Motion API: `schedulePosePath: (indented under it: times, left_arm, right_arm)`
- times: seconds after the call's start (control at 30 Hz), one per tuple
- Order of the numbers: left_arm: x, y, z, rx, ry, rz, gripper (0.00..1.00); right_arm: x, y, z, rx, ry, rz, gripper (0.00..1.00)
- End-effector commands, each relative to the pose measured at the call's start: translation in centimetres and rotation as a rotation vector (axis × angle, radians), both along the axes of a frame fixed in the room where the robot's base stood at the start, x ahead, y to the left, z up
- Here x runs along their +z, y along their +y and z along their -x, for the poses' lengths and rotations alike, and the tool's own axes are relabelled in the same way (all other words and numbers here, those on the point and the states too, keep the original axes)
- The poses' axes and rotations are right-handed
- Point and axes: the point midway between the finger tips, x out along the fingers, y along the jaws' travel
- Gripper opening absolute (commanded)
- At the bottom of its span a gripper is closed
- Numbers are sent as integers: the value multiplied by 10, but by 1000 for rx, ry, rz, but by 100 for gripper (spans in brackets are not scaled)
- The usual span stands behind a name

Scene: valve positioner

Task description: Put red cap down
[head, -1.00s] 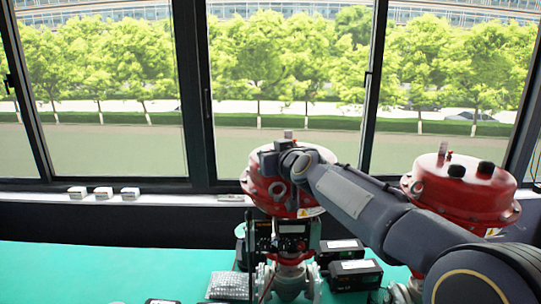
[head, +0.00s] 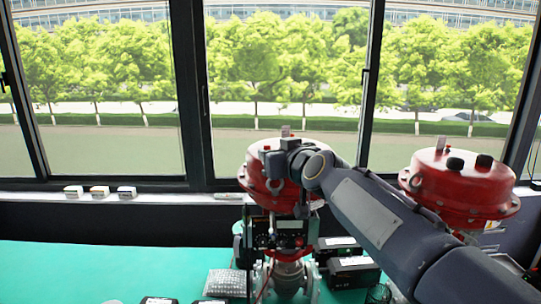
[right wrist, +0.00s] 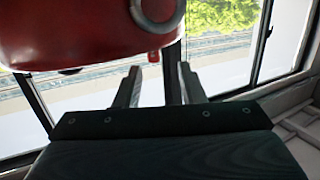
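My right gripper (head: 275,168) is in front of the left red valve actuator (head: 262,190) in the head view; its fingers cannot be made out there. In the right wrist view its two fingers (right wrist: 161,67) stand apart with a gap between them. A small red piece (right wrist: 153,55) shows just beyond the fingertips, below the edge of the large red body (right wrist: 85,32). I cannot tell whether this piece is the red cap or a part of that body. No other separate red cap can be made out. My left gripper is not in view.
A second red actuator (head: 460,185) with black knobs stands at the right. Black boxes (head: 352,272) and a bubble-wrapped item (head: 225,283) lie near the valve on the green table (head: 90,270). Small boxes (head: 100,191) sit on the windowsill. The table's left side is clear.

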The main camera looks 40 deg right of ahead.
Motion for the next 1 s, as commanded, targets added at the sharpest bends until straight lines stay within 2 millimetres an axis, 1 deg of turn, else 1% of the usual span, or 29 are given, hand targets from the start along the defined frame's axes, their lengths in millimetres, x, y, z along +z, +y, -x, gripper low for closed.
schedulePosePath:
  times: [0.03, 0.1, 0.27, 0.37, 0.47, 0.5, 0.53, 0.57, 0.6, 0.67, 0.7, 0.77, 0.8, 0.83, 0.9, 0.93, 0.97, 1.0]
  left_arm:
    - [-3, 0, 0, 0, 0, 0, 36]
    - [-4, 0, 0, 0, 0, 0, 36]
    - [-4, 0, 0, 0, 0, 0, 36]
    - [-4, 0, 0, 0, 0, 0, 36]
    - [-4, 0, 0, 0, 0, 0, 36]
    - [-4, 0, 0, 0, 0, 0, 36]
    - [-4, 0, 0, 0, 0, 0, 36]
    - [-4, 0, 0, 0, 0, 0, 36]
    - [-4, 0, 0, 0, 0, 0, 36]
    - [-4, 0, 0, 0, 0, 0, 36]
    - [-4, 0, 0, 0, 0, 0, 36]
    - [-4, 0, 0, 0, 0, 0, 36]
    - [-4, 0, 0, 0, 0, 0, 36]
    - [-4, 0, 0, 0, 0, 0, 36]
    - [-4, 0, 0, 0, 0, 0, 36]
    - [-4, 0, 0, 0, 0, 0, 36]
    - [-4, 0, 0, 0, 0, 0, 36]
    - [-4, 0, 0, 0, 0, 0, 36]
  right_arm:
    - [1, 2, 7, -2, -3, 1, 36]
    - [1, 4, 11, -1, -1, 1, 36]
    - [2, 6, 16, 1, 2, -1, 36]
    - [-10, 19, 18, 33, 29, -30, 36]
    - [-46, 55, 29, 116, 112, -107, 36]
    - [-67, 75, 37, 158, 163, -151, 36]
    - [-83, 90, 45, 191, 206, -185, 36]
    - [-102, 106, 55, 223, 254, -224, 36]
    - [-126, 126, 69, 264, 321, -271, 36]
    - [-161, 154, 94, 316, 424, -339, 36]
    - [-184, 170, 111, 343, 493, -378, 36]
    - [-215, 191, 136, 375, 591, -429, 36]
    - [-232, 202, 152, 393, 652, -454, 36]
    - [-244, 209, 163, 401, 692, -472, 36]
    - [-266, 221, 185, 415, 772, -500, 36]
    - [-273, 224, 192, 419, 798, -507, 36]
    - [-279, 227, 198, 421, 820, -516, 38]
    - [-284, 230, 204, 423, 842, -522, 41]
